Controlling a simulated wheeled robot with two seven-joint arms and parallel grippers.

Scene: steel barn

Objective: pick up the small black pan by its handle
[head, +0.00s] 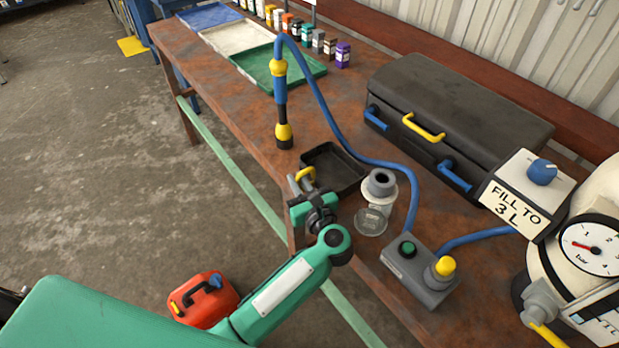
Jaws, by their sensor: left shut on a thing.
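The small black pan (338,166) is a dark, shallow, square-sided tray near the front edge of the brown workbench (232,118). Its yellow handle (305,174) is on the side toward me. My left gripper (301,184) is at that handle and shut on it. The fingers partly hide the handle. The pan looks level, and I cannot tell whether it touches the bench top. My right gripper is out of view.
A black case (455,115), a grey switch box (420,270) and a gauge tank (590,247) crowd the right.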

